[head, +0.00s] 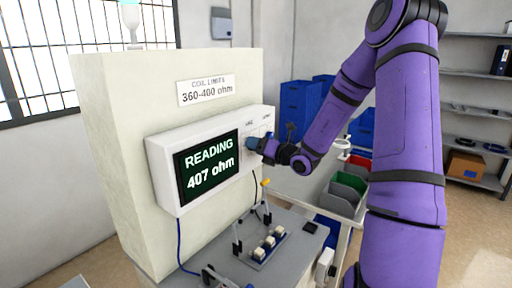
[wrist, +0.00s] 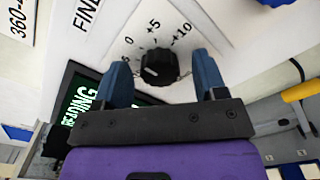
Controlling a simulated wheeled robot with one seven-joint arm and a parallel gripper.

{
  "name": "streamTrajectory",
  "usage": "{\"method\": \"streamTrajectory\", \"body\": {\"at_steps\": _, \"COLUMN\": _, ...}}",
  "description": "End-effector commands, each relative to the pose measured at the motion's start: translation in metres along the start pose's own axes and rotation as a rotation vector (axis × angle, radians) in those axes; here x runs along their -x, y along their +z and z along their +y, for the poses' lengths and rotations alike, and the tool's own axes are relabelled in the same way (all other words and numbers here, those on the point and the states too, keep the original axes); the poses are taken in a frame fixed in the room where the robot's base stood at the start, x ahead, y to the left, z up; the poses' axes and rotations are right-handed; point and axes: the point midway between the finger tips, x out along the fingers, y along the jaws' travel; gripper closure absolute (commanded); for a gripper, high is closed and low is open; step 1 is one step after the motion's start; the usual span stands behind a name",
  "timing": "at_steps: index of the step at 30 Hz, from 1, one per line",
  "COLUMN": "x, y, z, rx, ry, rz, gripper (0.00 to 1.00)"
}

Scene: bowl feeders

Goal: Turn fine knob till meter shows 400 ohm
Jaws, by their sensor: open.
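The meter (head: 158,157) is a white box on a cream panel, and its dark screen (head: 208,167) reads 407 ohm. The fine knob (wrist: 160,67) is black with a white pointer line, set in a dial plate (wrist: 195,24) marked 0, +5 and +10. My gripper (wrist: 207,76) is open, with one blue finger on each side of the fine knob and visible gaps to it. In the head view my gripper (head: 254,143) is at the right end of the meter and hides the fine knob.
A sign (head: 206,89) reads "COIL LIMITS 360-400 ohm". A blue knob (wrist: 273,2) shows at the wrist view's top right. Below the meter, a grey bench (head: 212,245) holds several small pale blocks (head: 269,241) in a holder. Bins (head: 345,190) stand behind on the right.

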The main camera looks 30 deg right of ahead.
Motion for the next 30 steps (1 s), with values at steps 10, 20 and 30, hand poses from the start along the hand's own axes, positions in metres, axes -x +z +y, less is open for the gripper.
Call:
{"method": "streamTrajectory", "body": {"at_steps": 10, "x": -0.0033, "y": 0.0, "z": 0.0001, "rx": 0.0, "ry": 0.0, "rz": 0.0, "gripper": 0.37}}
{"method": "streamTrajectory", "body": {"at_steps": 20, "x": -0.0031, "y": -0.0001, "z": 0.0002, "rx": 0.001, "ry": 0.0, "rz": 0.0, "gripper": 0.84}}
{"method": "streamTrajectory", "body": {"at_steps": 30, "x": -0.0035, "y": -0.0001, "z": 0.0006, "rx": 0.095, "ry": 0.002, "rz": 0.001, "gripper": 0.84}}
